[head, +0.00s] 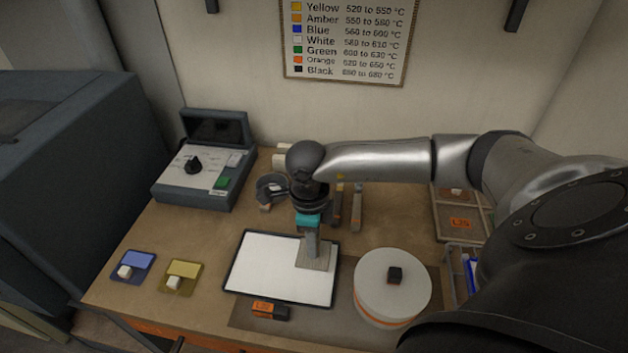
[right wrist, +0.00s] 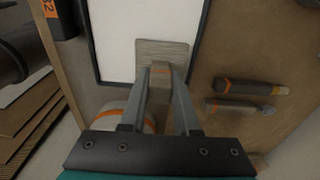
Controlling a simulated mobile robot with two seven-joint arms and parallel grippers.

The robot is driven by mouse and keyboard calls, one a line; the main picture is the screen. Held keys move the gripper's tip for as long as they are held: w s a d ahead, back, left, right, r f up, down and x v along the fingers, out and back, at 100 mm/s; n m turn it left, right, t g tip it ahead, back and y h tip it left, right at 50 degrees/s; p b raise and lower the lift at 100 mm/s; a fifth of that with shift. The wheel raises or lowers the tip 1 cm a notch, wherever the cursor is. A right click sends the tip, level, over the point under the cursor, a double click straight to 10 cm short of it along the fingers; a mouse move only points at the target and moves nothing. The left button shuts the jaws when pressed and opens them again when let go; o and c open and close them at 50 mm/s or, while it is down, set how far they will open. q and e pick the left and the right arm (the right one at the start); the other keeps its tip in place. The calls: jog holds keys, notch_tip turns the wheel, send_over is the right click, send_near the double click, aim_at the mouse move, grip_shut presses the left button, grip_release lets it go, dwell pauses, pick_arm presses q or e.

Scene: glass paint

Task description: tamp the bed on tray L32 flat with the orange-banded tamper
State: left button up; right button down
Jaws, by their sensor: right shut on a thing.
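My right gripper (head: 311,228) is shut on the tamper, whose flat square grey plate (head: 313,258) points down. The tamper plate also shows in the right wrist view (right wrist: 162,50), beyond my fingers (right wrist: 160,95). The plate is over the right part of the white bed on the dark-rimmed tray (head: 227,287). I cannot tell whether it presses on the bed or is just above it. The bed looks white and even where uncovered; the part under the plate is hidden. A dark block with an orange label (head: 268,310) sits at the tray's front edge. My left gripper is not in view.
A round white drum with an orange band (head: 388,298) stands right of the tray. Two slim tools (head: 357,208) lie behind it. A control box (head: 205,168) is at back left. Blue (head: 138,262) and yellow (head: 183,270) cards with white blocks lie left.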

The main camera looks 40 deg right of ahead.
jog(key=shift+r, duration=0.25)
jog(key=shift+r+p, duration=1.45)
jog(key=shift+r, duration=0.5)
jog(key=shift+f, duration=0.1)
